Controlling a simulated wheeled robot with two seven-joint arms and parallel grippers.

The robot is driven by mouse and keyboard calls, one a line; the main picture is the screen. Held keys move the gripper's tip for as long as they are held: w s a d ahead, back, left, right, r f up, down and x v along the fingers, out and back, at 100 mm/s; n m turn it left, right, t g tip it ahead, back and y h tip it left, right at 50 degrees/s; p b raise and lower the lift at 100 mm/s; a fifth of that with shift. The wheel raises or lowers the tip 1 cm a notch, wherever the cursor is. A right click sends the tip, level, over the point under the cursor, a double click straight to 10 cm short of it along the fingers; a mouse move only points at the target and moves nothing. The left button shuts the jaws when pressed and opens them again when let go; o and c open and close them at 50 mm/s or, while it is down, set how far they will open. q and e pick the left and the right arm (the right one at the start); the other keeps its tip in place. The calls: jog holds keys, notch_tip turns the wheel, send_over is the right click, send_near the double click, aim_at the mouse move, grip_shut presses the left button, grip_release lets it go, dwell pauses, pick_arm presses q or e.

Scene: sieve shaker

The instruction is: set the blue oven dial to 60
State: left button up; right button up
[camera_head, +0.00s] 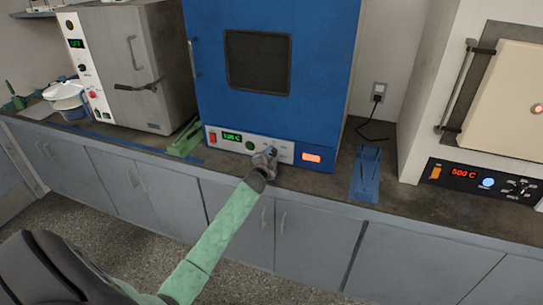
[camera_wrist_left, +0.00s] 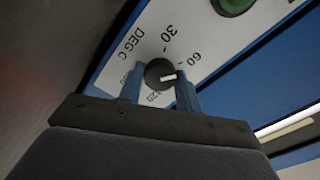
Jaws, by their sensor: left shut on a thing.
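The blue oven (camera_head: 277,92) stands on the bench, with a pale control panel along its bottom edge. Its dial (camera_wrist_left: 159,74) is a dark round knob with a white pointer mark, in the middle of the left wrist view. The mark points right, somewhat off the printed 60 and on the side away from 30. My left gripper (camera_head: 271,152) is at the panel in the head view; its blue fingers (camera_wrist_left: 160,88) are shut on the dial from both sides. They hide part of the printed scale. My right gripper is not in view.
The panel has a red switch (camera_head: 212,137), a green display (camera_head: 232,137) too small to read surely, and an orange-lit element (camera_head: 312,158). A grey oven (camera_head: 130,70) stands left, a furnace (camera_head: 450,110) right. A blue stand (camera_head: 367,172) and green object (camera_head: 185,139) flank the oven.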

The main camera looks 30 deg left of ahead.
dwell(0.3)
pick_arm(q)
jog(key=shift+f, duration=0.1)
jog(key=o, duration=1)
jog(key=shift+a, duration=0.1)
